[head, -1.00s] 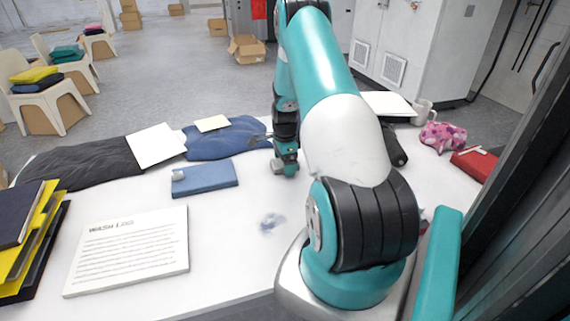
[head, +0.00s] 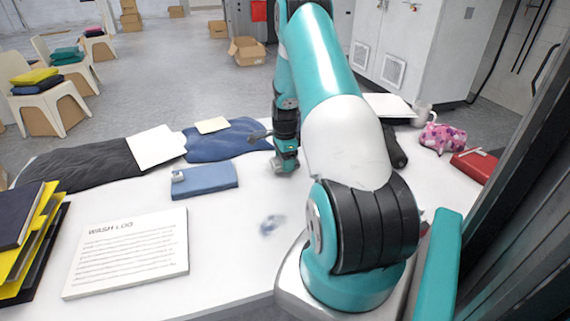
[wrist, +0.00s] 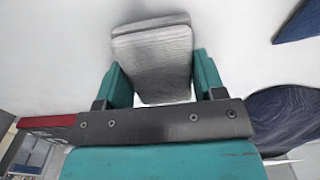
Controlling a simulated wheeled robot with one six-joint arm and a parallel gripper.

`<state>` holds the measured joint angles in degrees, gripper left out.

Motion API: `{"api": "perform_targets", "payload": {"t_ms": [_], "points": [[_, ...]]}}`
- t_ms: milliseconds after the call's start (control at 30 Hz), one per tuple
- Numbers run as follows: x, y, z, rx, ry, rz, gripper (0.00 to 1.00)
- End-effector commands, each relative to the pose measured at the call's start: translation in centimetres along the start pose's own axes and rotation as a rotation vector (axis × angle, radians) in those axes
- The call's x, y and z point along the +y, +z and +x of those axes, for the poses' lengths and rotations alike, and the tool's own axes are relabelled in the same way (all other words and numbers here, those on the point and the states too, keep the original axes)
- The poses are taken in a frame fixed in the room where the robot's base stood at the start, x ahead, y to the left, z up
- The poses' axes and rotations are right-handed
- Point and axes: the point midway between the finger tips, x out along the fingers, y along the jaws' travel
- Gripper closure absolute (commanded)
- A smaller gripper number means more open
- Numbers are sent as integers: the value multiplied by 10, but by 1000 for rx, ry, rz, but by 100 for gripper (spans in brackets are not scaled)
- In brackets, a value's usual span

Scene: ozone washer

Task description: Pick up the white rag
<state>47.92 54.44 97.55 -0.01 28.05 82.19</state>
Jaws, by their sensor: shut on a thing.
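The white rag (wrist: 153,55) is a folded, greyish-white cloth in the wrist view. It lies between the two teal fingers of my gripper (wrist: 162,78), which are shut on its sides. Its far end sticks out beyond the fingertips over the white surface. In the head view my gripper (head: 286,163) is low over the middle of the table. The rag is mostly hidden there, and I cannot tell whether it touches the table.
A blue folded cloth (head: 205,180) lies left of my gripper, with dark blue fabric (head: 225,141) behind it. A wash log sheet (head: 128,252) is at front left. A pink pouch (head: 442,138) and red case (head: 474,164) are at right. The table's front middle is mostly clear.

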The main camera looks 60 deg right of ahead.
Motion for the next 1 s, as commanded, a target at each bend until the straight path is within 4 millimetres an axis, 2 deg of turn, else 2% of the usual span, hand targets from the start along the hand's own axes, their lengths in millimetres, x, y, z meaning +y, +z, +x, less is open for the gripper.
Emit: {"api": "perform_targets", "payload": {"t_ms": [167, 400, 600, 800, 1000], "points": [[-1, 0, -45, 1, -9, 0, 61], [-1, 0, -118, 1, -8, 0, 61], [0, 0, -162, 1, -5, 0, 61], [0, 0, -181, 0, -2, 0, 61], [0, 0, -184, 0, 0, 0, 61]]}}
